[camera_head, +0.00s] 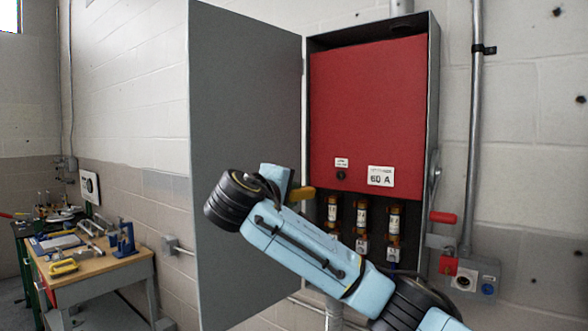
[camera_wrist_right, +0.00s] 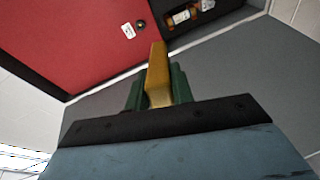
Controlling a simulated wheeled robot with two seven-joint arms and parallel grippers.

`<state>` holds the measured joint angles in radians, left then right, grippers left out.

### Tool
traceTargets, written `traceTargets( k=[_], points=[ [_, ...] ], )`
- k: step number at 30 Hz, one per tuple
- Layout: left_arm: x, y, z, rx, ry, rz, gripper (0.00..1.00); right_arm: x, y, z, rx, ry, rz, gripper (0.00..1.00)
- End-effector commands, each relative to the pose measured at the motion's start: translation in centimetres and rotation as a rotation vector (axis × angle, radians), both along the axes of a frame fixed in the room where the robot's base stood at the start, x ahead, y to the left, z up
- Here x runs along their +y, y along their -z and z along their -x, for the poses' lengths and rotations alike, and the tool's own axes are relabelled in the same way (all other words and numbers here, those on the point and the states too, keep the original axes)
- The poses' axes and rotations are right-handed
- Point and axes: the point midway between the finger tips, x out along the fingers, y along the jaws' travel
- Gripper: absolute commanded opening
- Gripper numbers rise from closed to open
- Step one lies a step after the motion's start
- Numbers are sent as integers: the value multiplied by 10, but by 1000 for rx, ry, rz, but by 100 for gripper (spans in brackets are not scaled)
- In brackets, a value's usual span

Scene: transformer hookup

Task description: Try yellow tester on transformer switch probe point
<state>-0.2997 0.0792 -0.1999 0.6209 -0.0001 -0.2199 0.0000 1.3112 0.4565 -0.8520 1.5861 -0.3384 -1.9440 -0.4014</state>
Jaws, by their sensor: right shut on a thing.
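The yellow tester (camera_head: 303,192) shows in the head view as a short yellow piece at the end of my right arm, left of the fuses. In the right wrist view it (camera_wrist_right: 157,72) sticks out from between the green fingers of my right gripper (camera_wrist_right: 158,92), which is shut on it. The transformer switch is an open grey box with a red panel (camera_head: 365,110). A dark round point (camera_head: 341,174) sits low on the panel, and also shows in the right wrist view (camera_wrist_right: 141,24). The tester's tip is apart from it. My left gripper is out of view.
Several fuses (camera_head: 362,215) sit below the panel. A red-gripped lever (camera_head: 442,217) is on the box's right side. A workbench (camera_head: 100,262) with tools stands at far left.

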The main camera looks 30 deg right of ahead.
Motion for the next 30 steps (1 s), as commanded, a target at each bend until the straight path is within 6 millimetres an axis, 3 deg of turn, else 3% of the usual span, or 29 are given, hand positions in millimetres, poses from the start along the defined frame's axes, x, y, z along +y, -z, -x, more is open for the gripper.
traceTargets(
  k=[1,6,30],
  points=[
    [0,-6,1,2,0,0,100,-1,-12,2,-12,17,16,1],
    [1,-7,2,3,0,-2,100,-7,-24,5,-28,47,43,1],
    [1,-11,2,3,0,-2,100,-70,-24,-21,-28,47,43,1]
  ],
)
